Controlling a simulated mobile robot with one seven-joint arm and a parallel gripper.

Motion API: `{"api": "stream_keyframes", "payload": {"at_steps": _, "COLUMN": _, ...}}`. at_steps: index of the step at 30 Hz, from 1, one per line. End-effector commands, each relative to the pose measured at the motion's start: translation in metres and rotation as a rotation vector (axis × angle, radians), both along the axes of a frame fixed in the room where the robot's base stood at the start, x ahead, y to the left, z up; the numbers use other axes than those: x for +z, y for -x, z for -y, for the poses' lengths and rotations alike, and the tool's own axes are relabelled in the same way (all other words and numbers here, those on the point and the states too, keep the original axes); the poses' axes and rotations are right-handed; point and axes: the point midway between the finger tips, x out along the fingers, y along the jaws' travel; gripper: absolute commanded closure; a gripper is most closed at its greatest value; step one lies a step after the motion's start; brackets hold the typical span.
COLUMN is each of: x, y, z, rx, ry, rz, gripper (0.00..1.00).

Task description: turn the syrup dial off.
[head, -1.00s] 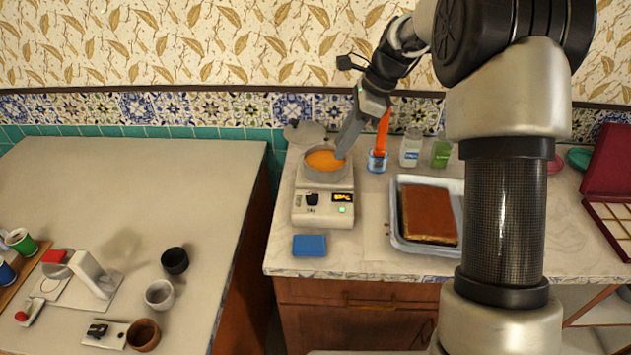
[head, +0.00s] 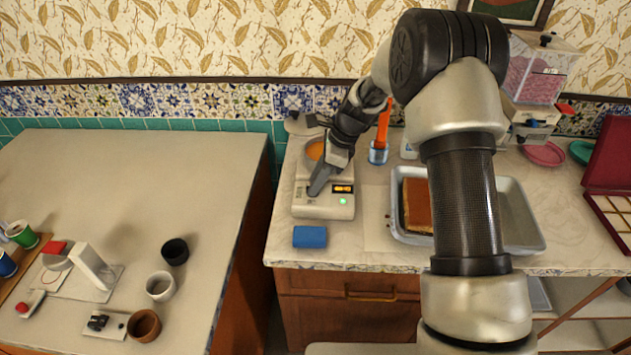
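The syrup warmer (head: 324,210) is a pale box on the right counter with a round pot of orange syrup (head: 315,150) on top. Its front panel has a lit display (head: 343,189) with orange characters and a glowing green light (head: 342,201). My gripper (head: 316,190) points down at the left part of this panel, where the black dial is. It hides the dial and part of the pot. I cannot tell whether the fingers touch or hold the dial, or how far apart they are.
A blue block (head: 310,237) lies in front of the warmer. A blue cup (head: 378,154) with an orange-handled tool stands behind right. A metal tray (head: 520,225) with brown cake is to the right, partly behind my arm. Cups and small devices stand on the left counter (head: 130,180).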

Motion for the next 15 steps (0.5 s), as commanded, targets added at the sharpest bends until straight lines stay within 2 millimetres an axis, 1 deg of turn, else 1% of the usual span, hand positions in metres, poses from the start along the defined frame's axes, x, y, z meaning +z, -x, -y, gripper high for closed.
{"api": "stream_keyframes", "payload": {"at_steps": 3, "x": -0.0038, "y": -0.0002, "z": -0.0018, "rx": 0.000, "ry": 0.000, "rz": 0.001, "gripper": 0.72}}
{"api": "stream_keyframes", "payload": {"at_steps": 10, "x": -0.0040, "y": -0.0002, "z": -0.0020, "rx": 0.000, "ry": 0.000, "rz": 0.001, "gripper": 0.72}}
{"api": "stream_keyframes", "payload": {"at_steps": 15, "x": -0.0039, "y": -0.0002, "z": -0.0018, "rx": 0.000, "ry": 0.000, "rz": 0.001, "gripper": 1.00}}
